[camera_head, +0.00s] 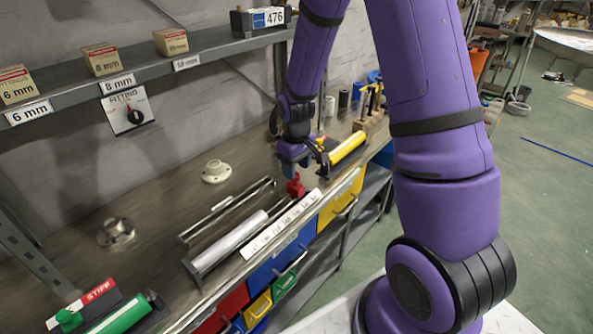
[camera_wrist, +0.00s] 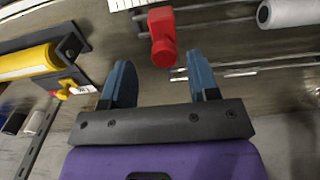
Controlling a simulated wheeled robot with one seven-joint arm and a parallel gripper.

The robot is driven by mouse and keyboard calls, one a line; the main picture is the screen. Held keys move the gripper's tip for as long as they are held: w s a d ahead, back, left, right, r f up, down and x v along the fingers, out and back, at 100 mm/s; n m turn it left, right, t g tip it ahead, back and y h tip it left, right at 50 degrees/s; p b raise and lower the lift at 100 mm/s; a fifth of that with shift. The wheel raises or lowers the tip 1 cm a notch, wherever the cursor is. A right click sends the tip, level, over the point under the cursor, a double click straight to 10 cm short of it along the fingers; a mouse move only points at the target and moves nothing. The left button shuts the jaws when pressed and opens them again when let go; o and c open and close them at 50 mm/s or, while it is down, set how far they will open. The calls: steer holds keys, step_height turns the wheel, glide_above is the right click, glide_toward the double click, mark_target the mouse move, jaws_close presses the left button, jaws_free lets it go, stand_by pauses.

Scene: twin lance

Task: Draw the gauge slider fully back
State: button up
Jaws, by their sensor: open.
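The gauge slider appears to be the red knob (camera_head: 295,186) at the far end of a long gauge on the bench. A white printed scale strip (camera_head: 281,225) runs along the gauge's front, beside thin metal rails and a silver cylinder (camera_head: 229,242). In the wrist view the red knob (camera_wrist: 162,38) lies just beyond the fingertips, roughly centred between them. The silver cylinder (camera_wrist: 290,11) shows at the upper right. My gripper (camera_wrist: 160,72) is open and empty, its blue fingers apart. In the head view my gripper (camera_head: 293,165) hangs just above and behind the knob.
A yellow cylinder (camera_head: 347,148) on a dark mount stands close to the right of my gripper. A green cylinder (camera_head: 119,315) with a STIFF label sits front left. Round flanges (camera_head: 215,171) rest on the bench. A shelf (camera_head: 140,72) with boxes overhangs the back.

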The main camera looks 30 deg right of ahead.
mark_target(297, 173)
step_height(297, 173, up, 9)
stand_by(0.3)
stand_by(0.5)
steer(key=s+a+r+m+t, duration=0.2)
steer(key=s+r, duration=0.7)
steer(key=r, duration=0.5)
steer(key=s+a+r+t, duration=0.1)
steer(key=s+r, duration=0.3)
steer(key=s, duration=0.4)
steer(key=s+a+r+m+t, duration=0.1)
steer(key=s+r+t, duration=0.1)
steer(key=s+r, duration=0.2)
steer(key=s, duration=0.3)
steer(key=shift+s+a+m, duration=0.15)
steer(key=shift+s+m, duration=0.15)
steer(key=shift+s, duration=0.1)
